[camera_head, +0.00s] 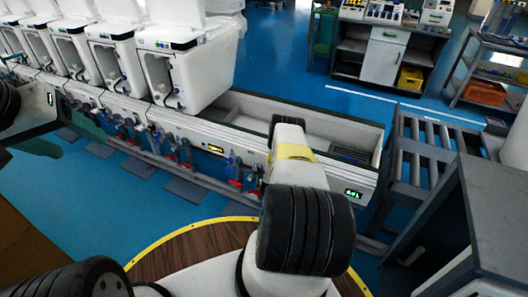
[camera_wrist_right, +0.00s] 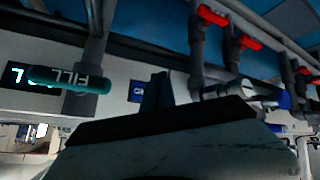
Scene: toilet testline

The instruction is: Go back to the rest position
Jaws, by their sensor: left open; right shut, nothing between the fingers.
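My left gripper (camera_head: 78,140) is at the left of the head view, open, its dark fingers apart with blue floor between them. It is in front of the line's lower pipes. My right arm (camera_head: 290,165) reaches forward over the middle of the head view to the front of the line. Its gripper is hidden there behind the arm. In the right wrist view my right gripper (camera_wrist_right: 157,93) shows with its dark fingers together and empty. It is close to the line's panel, between a green FILL handle (camera_wrist_right: 70,80) and a grey valve fitting with a blue end.
White toilets (camera_head: 187,65) stand in a row on the test line. An open trough (camera_head: 235,108) lies right of them. Red-handled valves (camera_wrist_right: 213,16) and pipes crowd the line's front. A roller conveyor (camera_head: 428,142) and a grey cabinet (camera_head: 490,215) stand at right. Blue floor (camera_head: 300,60) is clear behind.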

